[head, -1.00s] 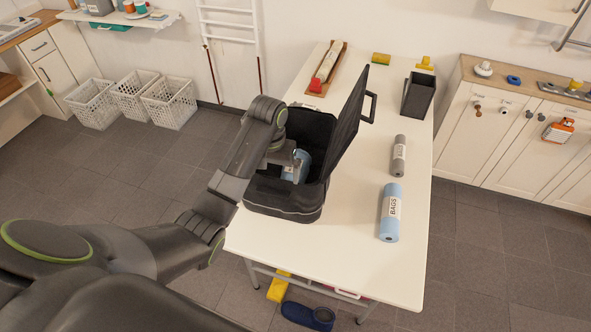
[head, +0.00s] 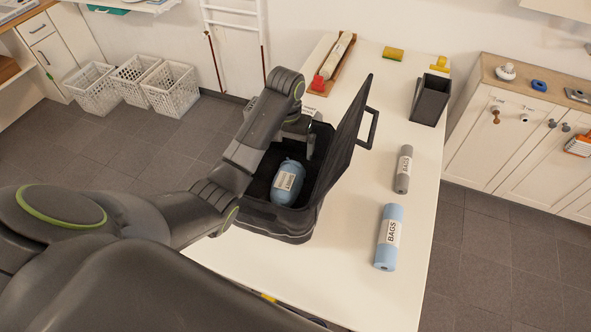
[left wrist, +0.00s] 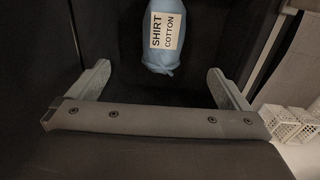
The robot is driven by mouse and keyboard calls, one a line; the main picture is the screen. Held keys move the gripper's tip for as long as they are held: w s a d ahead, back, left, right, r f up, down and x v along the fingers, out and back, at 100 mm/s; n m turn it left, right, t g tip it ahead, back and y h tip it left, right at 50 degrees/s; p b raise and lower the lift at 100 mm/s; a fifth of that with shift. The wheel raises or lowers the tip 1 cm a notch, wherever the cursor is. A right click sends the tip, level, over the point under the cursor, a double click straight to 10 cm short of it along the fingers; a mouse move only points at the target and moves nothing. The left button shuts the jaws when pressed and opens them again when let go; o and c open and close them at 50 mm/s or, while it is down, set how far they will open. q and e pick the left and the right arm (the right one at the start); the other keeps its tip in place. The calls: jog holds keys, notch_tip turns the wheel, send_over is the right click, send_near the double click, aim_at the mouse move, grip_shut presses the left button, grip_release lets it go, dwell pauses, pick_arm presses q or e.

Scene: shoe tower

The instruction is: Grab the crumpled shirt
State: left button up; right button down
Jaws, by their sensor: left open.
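The shirt (head: 287,183) is a light blue rolled bundle with a white label, lying inside an open black case (head: 277,232) on the white table. In the left wrist view the shirt (left wrist: 167,60) shows its label "SHIRT COTTON", beyond the fingertips and roughly centred between them. My left gripper (head: 303,142) is over the far part of the case, behind the shirt and apart from it. In the left wrist view my left gripper (left wrist: 160,82) has its two grey fingers wide apart with nothing between them. My right gripper is not in view.
The case lid (head: 345,137) stands up on the right side. Blue (head: 387,238) and grey (head: 403,170) bag rolls lie right of it. A dark open bin (head: 431,100) stands at the table's back right. White baskets (head: 170,88) are on the floor at left.

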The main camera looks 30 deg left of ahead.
pick_arm(q)
jog(key=w+f+b, duration=0.1)
jog(key=b, duration=0.5)
send_near(287, 176)
jog(key=shift+s+d+f, duration=0.25)
jog(key=shift+s+d, duration=0.1)
jog(key=shift+d, duration=0.05)
notch_tip(287, 176, down, 2)
jog(key=shift+w+f+b, duration=0.1)
jog(key=shift+b, duration=0.65)
notch_tip(287, 176, down, 3)
jog(key=shift+f+p, duration=0.2)
jog(key=shift+p, duration=0.3)
jog(key=shift+a+f, duration=0.2)
jog(key=shift+f, duration=0.9)
jog(key=shift+w+a+f+p, duration=0.15)
jog(key=shift+f+p, duration=0.1)
jog(key=shift+f, duration=0.75)
jog(key=shift+w+a+f+p, duration=0.1)
jog(key=shift+f+p, duration=0.1)
jog(key=shift+f, duration=0.8)
jog(key=c, duration=1.1)
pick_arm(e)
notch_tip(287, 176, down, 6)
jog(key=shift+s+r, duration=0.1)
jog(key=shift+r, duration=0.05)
